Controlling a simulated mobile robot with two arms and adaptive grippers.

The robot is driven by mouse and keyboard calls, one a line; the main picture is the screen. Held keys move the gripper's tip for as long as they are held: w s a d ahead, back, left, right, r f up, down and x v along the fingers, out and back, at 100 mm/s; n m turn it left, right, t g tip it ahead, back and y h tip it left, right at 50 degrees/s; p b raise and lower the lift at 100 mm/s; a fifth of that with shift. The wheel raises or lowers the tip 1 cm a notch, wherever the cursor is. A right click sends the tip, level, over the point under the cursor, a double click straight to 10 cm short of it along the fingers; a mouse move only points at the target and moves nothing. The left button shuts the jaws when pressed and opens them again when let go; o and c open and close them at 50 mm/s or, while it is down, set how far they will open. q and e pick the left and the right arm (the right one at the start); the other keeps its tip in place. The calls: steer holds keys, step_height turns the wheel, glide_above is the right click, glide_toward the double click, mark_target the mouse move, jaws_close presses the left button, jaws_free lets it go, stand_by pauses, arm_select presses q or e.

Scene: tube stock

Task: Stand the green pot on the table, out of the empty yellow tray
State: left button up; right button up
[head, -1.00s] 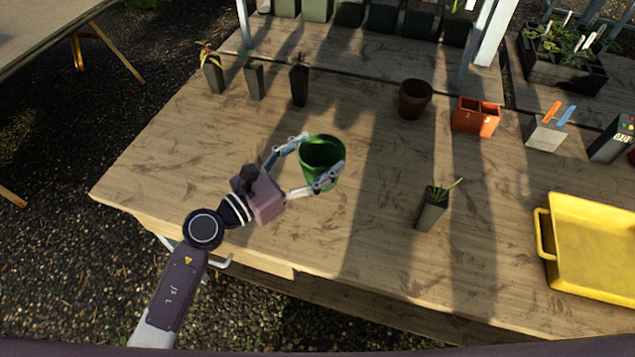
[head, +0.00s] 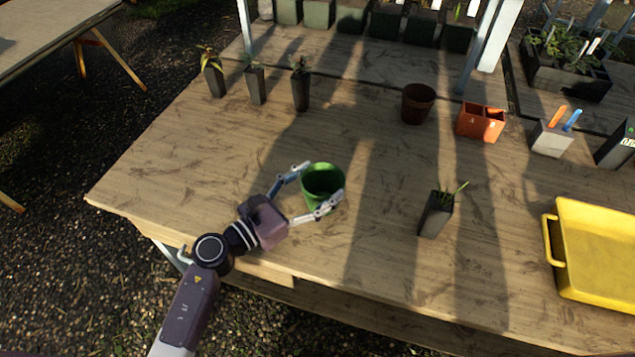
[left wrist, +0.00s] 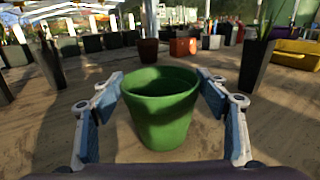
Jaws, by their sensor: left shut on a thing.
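The green pot (head: 322,190) is upright and empty over the front left-middle of the wooden table (head: 200,150). My left gripper (head: 321,182) is shut on the green pot, with one finger on each side of it. In the left wrist view the pot (left wrist: 161,112) sits between the fingers, its base at or very near the tabletop; I cannot tell if it touches. The yellow tray (head: 553,241) lies at the table's right, well apart from the pot, cut by the picture edge. The part that shows is empty. My right gripper is out of view.
A dark potted plant (head: 436,213) stands between pot and tray. A brown pot (head: 418,104), an orange planter (head: 481,122) and a grey holder with labels (head: 551,138) stand behind. Several dark potted plants stand at the back left. The tabletop around the green pot is clear.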

arm_select(q)
steer(key=o, duration=1.1)
steer(key=shift+r, duration=0.1)
steer(key=b+v, duration=0.2)
steer(key=v, duration=0.9)
steer(key=shift+b, duration=0.3)
steer(key=shift+s+a, duration=0.35)
steer(key=shift+a, duration=0.05)
